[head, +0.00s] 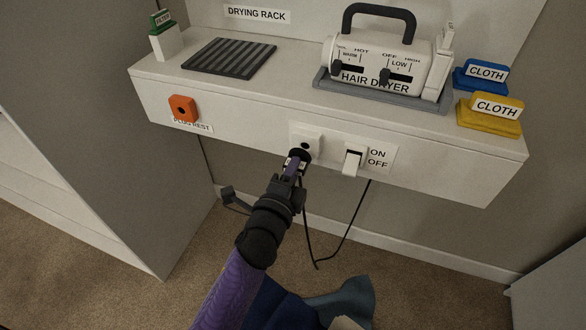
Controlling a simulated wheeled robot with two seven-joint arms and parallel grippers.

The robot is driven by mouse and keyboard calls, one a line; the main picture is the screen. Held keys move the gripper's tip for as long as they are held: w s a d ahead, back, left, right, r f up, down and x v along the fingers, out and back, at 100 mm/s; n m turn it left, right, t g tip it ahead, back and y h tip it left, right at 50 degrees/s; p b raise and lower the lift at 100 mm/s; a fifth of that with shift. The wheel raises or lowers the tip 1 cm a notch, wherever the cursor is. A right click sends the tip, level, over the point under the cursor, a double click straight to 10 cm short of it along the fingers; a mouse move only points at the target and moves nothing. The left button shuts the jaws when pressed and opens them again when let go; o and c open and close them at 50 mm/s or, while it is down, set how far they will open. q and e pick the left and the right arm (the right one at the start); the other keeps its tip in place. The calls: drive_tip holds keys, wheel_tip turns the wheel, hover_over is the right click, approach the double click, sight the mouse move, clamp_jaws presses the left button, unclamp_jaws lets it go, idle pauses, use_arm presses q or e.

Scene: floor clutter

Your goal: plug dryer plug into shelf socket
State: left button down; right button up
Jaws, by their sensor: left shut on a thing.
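The shelf socket (309,138) is a white plate with a dark hole on the shelf's front face. My left gripper (297,164) is in front of it, shut on the dryer plug (299,156), a small dark piece with a pale band. The plug is at the lower edge of the socket plate in the picture; I cannot tell whether it touches it. A black cord hangs below in a loop. The white hair dryer (382,69) with a black handle stands on a grey tray on the shelf. My right gripper is not in view.
An ON/OFF switch (353,162) sits right of the socket. An orange plug rest (182,108) is at the shelf front's left.

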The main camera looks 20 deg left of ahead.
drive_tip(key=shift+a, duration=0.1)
use_arm(q)
drive_tip(key=shift+w, duration=0.45)
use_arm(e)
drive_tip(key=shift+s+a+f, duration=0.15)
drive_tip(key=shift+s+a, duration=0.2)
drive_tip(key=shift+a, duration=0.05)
use_arm(q)
drive_tip(key=shift+w, duration=0.1)
drive_tip(key=shift+w+b, duration=0.3)
drive_tip(key=shift+w, duration=0.2)
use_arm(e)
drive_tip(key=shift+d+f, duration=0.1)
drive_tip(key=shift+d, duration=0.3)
use_arm(q)
drive_tip(key=shift+w, duration=0.3)
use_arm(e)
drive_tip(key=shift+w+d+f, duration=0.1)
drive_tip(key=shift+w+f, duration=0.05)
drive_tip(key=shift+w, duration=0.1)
